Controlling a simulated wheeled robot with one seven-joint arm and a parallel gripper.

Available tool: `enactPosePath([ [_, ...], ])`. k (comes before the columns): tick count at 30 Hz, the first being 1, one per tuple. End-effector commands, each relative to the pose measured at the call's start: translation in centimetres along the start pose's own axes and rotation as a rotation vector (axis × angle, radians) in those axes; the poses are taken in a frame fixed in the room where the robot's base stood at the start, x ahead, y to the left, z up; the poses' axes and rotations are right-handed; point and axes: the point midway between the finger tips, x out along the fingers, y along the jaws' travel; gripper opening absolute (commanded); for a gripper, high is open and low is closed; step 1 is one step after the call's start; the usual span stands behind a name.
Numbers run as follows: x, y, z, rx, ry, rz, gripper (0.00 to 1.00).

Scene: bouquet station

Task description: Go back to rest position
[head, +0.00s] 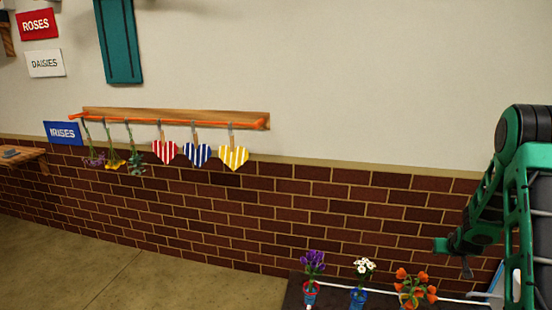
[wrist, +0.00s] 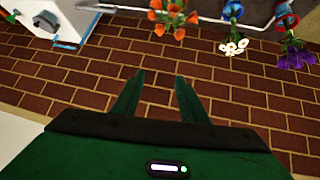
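My gripper (wrist: 158,78) shows in the wrist view with two green fingers spread apart. Nothing is between them; only the brick wall shows behind. In the head view my green arm stands at the right edge, in front of the wall. Its lower end is above and to the right of the orange flowers (head: 414,283). In the wrist view, which is upside down, these orange flowers (wrist: 172,18) are beyond the fingertips and apart from them.
White flowers (head: 363,266) and purple flowers (head: 312,262) stand in pots on a dark surface (head: 291,293). A wall rack (head: 180,116) holds hanging flowers and striped hearts (head: 233,158). A pale box with a knob (wrist: 47,25) is near the pots. The floor at left (head: 130,275) is clear.

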Motion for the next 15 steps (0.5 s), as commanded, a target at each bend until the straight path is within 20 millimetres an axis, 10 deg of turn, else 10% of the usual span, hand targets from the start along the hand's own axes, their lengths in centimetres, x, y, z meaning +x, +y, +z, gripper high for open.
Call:
enactPosePath([
  [15, -20.5, 0.1, 1.8, 0.051, -0.280, 0.020, 0.39],
])
